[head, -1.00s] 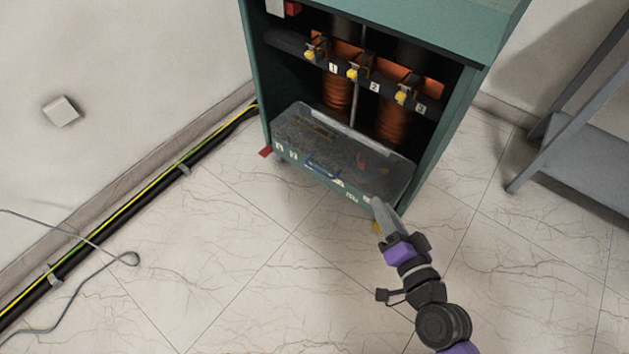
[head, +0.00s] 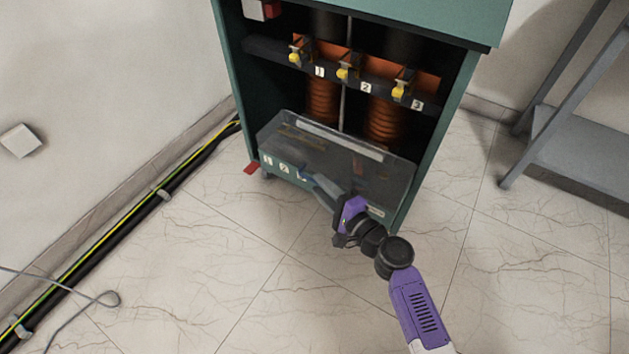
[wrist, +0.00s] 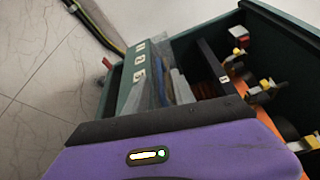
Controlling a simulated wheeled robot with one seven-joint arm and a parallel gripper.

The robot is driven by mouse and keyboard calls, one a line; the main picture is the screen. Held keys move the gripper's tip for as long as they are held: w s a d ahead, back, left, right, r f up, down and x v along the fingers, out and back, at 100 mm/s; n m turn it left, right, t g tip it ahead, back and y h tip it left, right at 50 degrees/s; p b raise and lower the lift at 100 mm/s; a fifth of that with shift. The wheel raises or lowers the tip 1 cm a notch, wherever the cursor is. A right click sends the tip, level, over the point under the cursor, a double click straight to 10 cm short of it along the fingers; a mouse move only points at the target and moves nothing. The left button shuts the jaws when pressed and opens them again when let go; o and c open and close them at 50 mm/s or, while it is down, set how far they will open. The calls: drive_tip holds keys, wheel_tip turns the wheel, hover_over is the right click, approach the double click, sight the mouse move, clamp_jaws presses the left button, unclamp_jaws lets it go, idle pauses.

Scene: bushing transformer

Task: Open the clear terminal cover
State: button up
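The clear terminal cover (head: 345,160) is a smoky see-through panel low in the front of the green cabinet. It also shows, partly, in the wrist view, behind my gripper's fingers. My gripper (head: 309,182) reaches in from the lower right, its grey fingers at the cover's front edge. A small bit of blue at the fingertips is the cover's handle (head: 302,174); the rest is hidden. In the wrist view the fingers (wrist: 170,88) point at the front lip with its white labels. I cannot tell whether they are apart, shut or touching the handle. The cover looks closed.
The green cabinet (head: 480,25) holds orange coils (head: 384,122) and yellow-capped terminals (head: 398,91) above the cover. A grey metal rack (head: 575,140) stands at the right. Black and yellow cables (head: 120,205) run along the left wall. The marble floor in front is clear.

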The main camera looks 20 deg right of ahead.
drive_tip(key=shift+x, duration=1.55)
drive_tip(key=shift+c, duration=0.2)
clamp_jaws()
